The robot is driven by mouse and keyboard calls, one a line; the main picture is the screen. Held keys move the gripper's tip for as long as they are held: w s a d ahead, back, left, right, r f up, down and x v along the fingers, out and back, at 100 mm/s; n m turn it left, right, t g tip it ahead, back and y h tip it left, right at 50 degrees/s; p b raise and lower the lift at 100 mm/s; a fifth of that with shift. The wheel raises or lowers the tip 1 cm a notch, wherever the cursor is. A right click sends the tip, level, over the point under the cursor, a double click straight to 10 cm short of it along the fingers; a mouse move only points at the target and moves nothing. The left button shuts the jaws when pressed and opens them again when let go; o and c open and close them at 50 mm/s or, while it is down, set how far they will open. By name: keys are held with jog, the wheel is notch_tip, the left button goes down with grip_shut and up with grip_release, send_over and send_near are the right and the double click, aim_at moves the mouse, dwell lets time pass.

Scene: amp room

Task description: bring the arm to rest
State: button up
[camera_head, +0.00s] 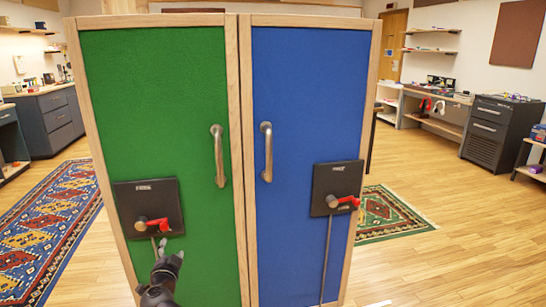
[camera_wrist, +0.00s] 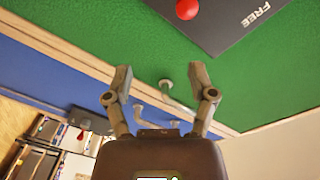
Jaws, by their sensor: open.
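My gripper (camera_head: 168,262) is low in front of the green door (camera_head: 150,85) in the head view, just below the black plate with the red lever (camera_head: 160,224). In the wrist view my gripper (camera_wrist: 160,78) is open, its fingers spread apart with nothing held. The green door's metal handle (camera_wrist: 176,98) shows beyond and partly between the fingers; it appears apart from them. The black plate (camera_wrist: 225,22) at the top of the wrist view reads "FREE" and has a red knob (camera_wrist: 187,9).
The blue door (camera_head: 300,90) stands closed beside the green one, with its own handle (camera_head: 267,152) and black lever plate (camera_head: 336,187). A patterned rug (camera_head: 50,225) lies at left and a green rug (camera_head: 395,213) at right. Workbenches line the walls; open wooden floor lies at right.

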jog(key=w+d+f+g+h, duration=0.2)
jog(key=d+f+g+h, duration=0.15)
jog(key=d, duration=0.65)
jog(key=w+d+f+g+h, duration=0.15)
jog(key=d+f, duration=0.25)
jog(key=d, duration=0.7)
jog(key=w+d+f+g+h, duration=0.1)
jog(key=d+f+g+h, duration=0.2)
jog(key=d, duration=0.7)
jog(key=s+d+f+n+g+y, duration=0.2)
jog(key=s+d+f+n+g, duration=0.25)
jog(key=s+d, duration=0.35)
jog(key=s+d+f+n+g+y, duration=0.3)
jog(key=s+d+g, duration=0.2)
jog(key=d, duration=0.5)
notch_tip(320, 180, up, 32)
jog(key=p, duration=3.2)
jog(key=shift+a, duration=0.35)
jog(key=shift+s+a, duration=0.1)
